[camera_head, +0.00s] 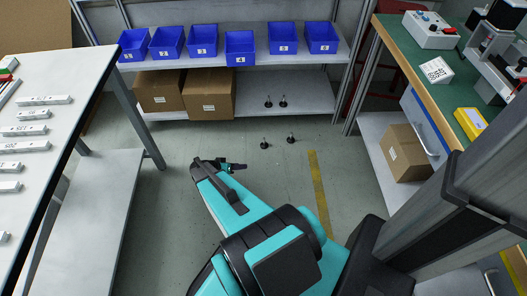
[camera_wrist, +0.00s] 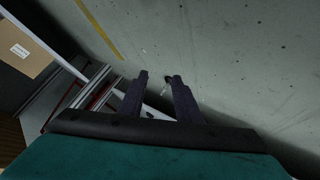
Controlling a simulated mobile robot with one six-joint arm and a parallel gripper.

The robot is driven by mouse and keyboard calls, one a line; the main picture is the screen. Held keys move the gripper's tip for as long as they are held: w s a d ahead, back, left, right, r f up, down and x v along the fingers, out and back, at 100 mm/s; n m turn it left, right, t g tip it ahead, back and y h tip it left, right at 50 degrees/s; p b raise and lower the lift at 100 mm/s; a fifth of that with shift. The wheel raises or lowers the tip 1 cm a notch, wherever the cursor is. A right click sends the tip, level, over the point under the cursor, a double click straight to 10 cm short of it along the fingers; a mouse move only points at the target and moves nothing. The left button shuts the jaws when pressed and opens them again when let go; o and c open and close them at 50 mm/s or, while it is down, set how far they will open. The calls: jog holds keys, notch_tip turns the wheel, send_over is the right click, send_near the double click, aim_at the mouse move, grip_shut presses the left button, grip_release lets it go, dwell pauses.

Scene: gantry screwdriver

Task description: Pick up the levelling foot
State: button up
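Several levelling feet show in the head view, each a black round base with a thin upright stem. Two stand on the grey floor, a left one (camera_head: 265,145) and a right one (camera_head: 291,139). Two more stand on the lower shelf, a left one (camera_head: 268,102) and a right one (camera_head: 283,102). My gripper (camera_head: 232,166) is above the floor, in front and left of the floor pair. In the wrist view, its two dark fingers (camera_wrist: 159,77) are apart with nothing clearly held. A small dark thing with a pale streak (camera_wrist: 167,79) shows by the right fingertip; I cannot tell whether it is a foot.
Blue bins (camera_head: 202,40) line the upper shelf, with cardboard boxes (camera_head: 208,94) below. A white table (camera_head: 60,75) stands at left. A green-topped bench (camera_head: 440,90) stands at right. The floor around the feet is clear, with a yellow line (camera_head: 319,190) on it.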

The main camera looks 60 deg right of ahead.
jog(key=w+d+f+m+h+b, duration=0.1)
jog(key=d+f+b, duration=0.1)
jog(key=d, duration=0.4)
jog(key=w+d+f+m+h+b, duration=0.1)
jog(key=d+f+m+b, duration=0.1)
jog(key=d+b, duration=0.2)
jog(key=w+d+f+m+h+b, duration=0.1)
jog(key=d+f+m+b, duration=0.1)
jog(key=d, duration=0.5)
jog(key=shift+w+d+f+t+h+b, duration=0.1)
jog(key=shift+d+f+t+h+b, duration=0.25)
jog(key=shift+f+t+h+b, duration=0.05)
jog(key=shift+d+r, duration=0.15)
jog(key=shift+d, duration=0.15)
jog(key=b, duration=0.2)
send_near(268, 143)
jog(key=d, duration=0.1)
jog(key=d+r, duration=0.1)
jog(key=d, duration=0.1)
jog(key=shift+s+d+r, duration=0.15)
jog(key=shift+s+r, duration=0.15)
jog(key=shift+s, duration=0.1)
jog(key=shift+x, duration=0.75)
jog(key=shift+r, duration=0.1)
jog(key=b+x, duration=0.2)
jog(key=x, duration=0.2)
jog(key=shift+w, duration=0.15)
jog(key=shift+d+f, duration=0.3)
jog(key=shift+d, duration=0.35)
